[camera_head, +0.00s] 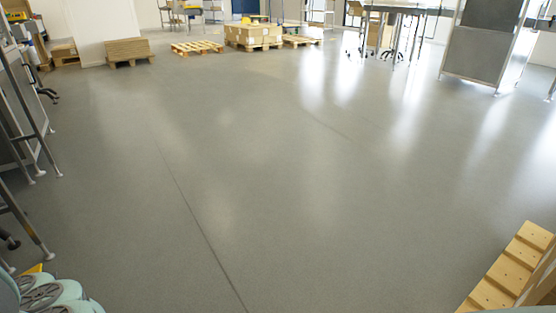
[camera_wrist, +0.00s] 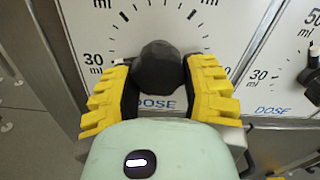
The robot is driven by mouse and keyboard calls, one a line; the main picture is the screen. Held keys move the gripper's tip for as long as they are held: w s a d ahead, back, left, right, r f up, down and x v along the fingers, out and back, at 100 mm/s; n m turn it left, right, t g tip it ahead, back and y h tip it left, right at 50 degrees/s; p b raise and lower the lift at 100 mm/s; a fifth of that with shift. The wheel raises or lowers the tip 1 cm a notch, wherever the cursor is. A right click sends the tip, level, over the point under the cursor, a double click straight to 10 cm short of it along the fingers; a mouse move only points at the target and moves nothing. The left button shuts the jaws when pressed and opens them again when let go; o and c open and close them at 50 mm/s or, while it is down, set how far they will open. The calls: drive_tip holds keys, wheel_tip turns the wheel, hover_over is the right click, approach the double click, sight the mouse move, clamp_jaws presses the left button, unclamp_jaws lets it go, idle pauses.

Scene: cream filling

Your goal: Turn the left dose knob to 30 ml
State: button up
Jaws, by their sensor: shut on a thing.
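The black left dose knob (camera_wrist: 160,68) sits on a white dial panel (camera_wrist: 165,22) in the wrist view. My gripper (camera_wrist: 160,85) has its yellow fingers on both sides of the knob, shut on it. The "30 ml" label (camera_wrist: 96,65) is just left of the left finger. A small pale and dark tip (camera_wrist: 121,61) shows between that label and the knob; it looks like the knob's pointer, close to the 30 ml mark. The left finger partly covers this area, so the exact alignment is hard to tell.
A second dial panel (camera_wrist: 285,55) with its own black knob (camera_wrist: 310,80) is close on the right in the wrist view. In the head view, a wooden pallet (camera_head: 510,270) is at the lower right. The grey floor (camera_head: 250,160) is widely clear.

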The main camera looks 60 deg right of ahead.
drive_tip(key=o, duration=1.2)
drive_tip(key=shift+d, duration=0.1)
drive_tip(key=shift+v, duration=5.95)
